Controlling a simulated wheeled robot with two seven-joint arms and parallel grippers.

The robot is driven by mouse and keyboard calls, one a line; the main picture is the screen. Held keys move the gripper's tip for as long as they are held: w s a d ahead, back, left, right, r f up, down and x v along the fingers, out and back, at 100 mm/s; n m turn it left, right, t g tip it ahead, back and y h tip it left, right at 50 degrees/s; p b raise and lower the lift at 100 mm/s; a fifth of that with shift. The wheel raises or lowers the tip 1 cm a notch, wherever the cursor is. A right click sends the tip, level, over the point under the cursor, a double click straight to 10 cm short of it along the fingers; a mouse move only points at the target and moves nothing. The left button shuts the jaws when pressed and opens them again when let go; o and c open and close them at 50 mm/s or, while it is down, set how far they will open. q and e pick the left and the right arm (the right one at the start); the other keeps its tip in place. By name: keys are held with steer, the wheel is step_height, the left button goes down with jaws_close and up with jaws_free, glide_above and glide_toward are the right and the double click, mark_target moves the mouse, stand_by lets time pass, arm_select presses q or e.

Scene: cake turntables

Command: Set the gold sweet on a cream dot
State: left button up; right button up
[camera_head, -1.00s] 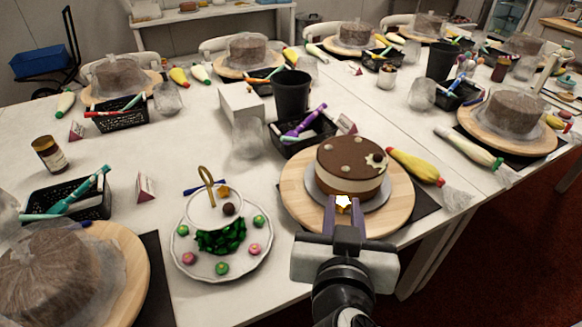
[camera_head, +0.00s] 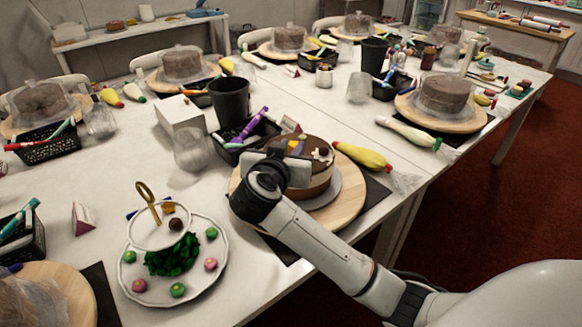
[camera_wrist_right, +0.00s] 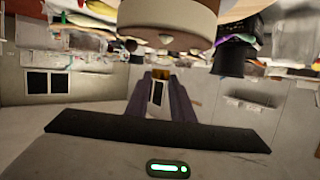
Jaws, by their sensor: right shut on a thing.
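The chocolate cake (camera_head: 318,178) has a brown top and a pale band round its side. It stands on a round wooden board (camera_head: 345,205). My right gripper (camera_head: 288,147) reaches over the cake from the front and hides part of its top. It is shut on the gold sweet (camera_head: 294,144), which shows between the purple fingers. In the right wrist view, which looks upside down, the sweet (camera_wrist_right: 161,73) sits at the fingertips, apart from the cake (camera_wrist_right: 165,20). A cream dot (camera_wrist_right: 165,38) shows on the cake top there. My left gripper is out of view.
A white two-tier stand (camera_head: 205,275) with sweets and green leaves is at front left. A yellow piping bag (camera_head: 360,155) lies right of the cake. A black basket (camera_head: 240,145) and black cup (camera_head: 229,100) stand behind it.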

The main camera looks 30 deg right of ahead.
step_height(320, 180, down, 5)
steer(key=shift+r+b, duration=0.1)
steer(key=shift+b, duration=0.2)
steer(key=o, duration=1)
steer(key=v, duration=1.2)
steer(key=shift+p, duration=0.35)
